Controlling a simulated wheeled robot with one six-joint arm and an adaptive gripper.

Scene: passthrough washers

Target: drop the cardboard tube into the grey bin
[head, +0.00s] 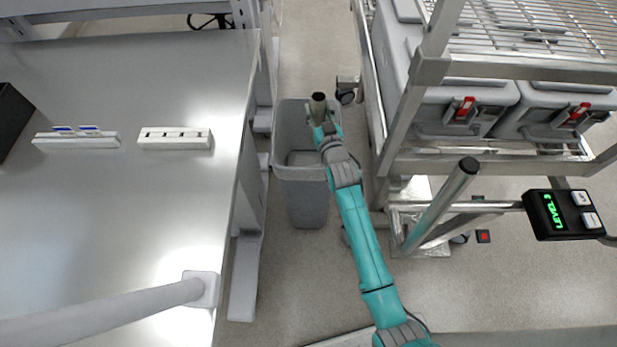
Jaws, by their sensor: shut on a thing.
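The grey bin (303,208) stands on the floor between the steel table and the wire rack, open at the top. My teal arm reaches forward so that my gripper (319,112) is over the right part of the bin's opening. The gripper is shut on the cardboard tube (318,101), a small brownish cylinder whose dark round end faces the camera. The tube appears over the bin opening; its exact height above the rim cannot be told. The gripper hides its lower part. The visible inside of the bin looks empty.
The steel table (120,230) on the left holds two white racks (175,138) and a black box (12,118). A metal rack (480,68) with grey containers stands close on the right. A control box (562,214) with a green display is at the right. Floor shows beyond the bin.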

